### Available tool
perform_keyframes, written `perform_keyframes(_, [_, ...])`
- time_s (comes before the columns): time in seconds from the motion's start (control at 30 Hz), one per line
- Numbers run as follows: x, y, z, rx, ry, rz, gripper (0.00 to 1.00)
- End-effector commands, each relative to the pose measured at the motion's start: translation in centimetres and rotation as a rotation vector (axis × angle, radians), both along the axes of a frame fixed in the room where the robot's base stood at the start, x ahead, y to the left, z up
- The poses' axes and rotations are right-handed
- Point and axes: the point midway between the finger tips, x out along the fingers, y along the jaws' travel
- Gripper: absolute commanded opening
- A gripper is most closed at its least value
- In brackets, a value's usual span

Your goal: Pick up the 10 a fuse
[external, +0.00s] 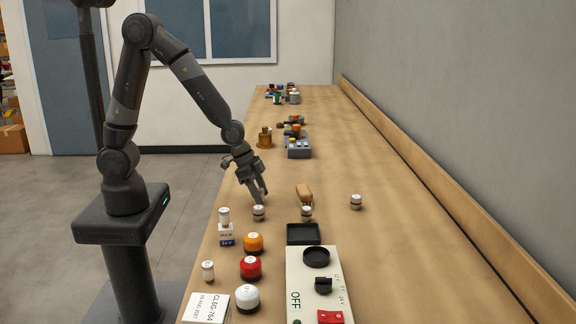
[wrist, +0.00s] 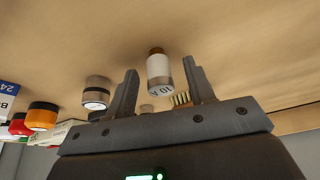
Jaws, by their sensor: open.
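The 10 A fuse (wrist: 160,72) is a small white cylinder with a grey band, a brown end and "10 A" printed on its other end. In the wrist view it shows between the two fingers, clear of both. My gripper (wrist: 158,90) is open and empty. In the external view my gripper (external: 261,198) points down, low over the table, close to a small pale cylinder (external: 258,212). Similar cylinders stand to its right (external: 306,213) and further right (external: 355,201). I cannot tell for sure which one is the 10 A fuse in that view.
A silver cylinder (wrist: 97,92) stands close beside one finger. A brown object (external: 304,193) lies right of my gripper.

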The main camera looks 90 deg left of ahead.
Motion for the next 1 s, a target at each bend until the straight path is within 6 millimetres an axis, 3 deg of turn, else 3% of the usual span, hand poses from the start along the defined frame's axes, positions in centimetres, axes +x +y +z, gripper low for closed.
perform_keyframes(0.23, [0.05, 0.0, -0.06, 0.0, 0.0, 0.0, 0.48])
perform_keyframes(0.8, [0.03, 0.0, -0.04, 0.0, 0.0, 0.0, 0.02])
perform_keyframes(1.0, [0.04, 0.0, -0.03, 0.0, 0.0, 0.0, 0.01])
